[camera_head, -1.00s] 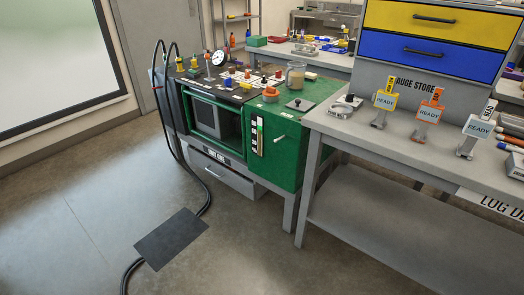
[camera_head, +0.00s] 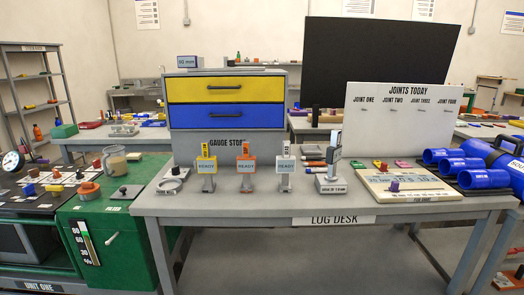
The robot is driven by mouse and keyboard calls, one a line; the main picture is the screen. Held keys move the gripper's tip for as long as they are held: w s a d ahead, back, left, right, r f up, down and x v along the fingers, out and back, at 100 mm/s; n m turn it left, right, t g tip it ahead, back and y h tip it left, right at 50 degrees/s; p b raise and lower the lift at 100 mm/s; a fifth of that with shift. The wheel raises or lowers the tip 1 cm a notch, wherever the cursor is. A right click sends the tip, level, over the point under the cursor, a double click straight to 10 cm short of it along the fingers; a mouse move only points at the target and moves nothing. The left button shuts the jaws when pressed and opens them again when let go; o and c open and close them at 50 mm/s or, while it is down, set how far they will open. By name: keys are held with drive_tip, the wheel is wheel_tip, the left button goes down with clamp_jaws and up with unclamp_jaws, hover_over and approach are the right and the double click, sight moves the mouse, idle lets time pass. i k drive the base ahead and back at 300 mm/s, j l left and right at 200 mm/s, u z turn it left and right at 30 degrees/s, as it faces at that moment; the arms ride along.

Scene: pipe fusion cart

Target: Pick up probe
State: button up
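No label in view reads "probe", so I cannot tell for sure which item it is. Three upright handheld devices stand in a row on the log desk (camera_head: 225,205), each with a READY plate: a yellow one (camera_head: 207,165), an orange one (camera_head: 246,166) and a white one (camera_head: 285,167). To their right a grey instrument (camera_head: 331,176) stands on a labelled base. My gripper is not in view.
A green cart (camera_head: 110,235) adjoins at left. A white JOINTS TODAY board (camera_head: 400,125), a cream panel (camera_head: 408,188) and blue pipe pieces (camera_head: 485,179) are at right. The desk's front strip is mostly clear.

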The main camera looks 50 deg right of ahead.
sight(333, 152)
drive_tip(key=z, duration=1.2)
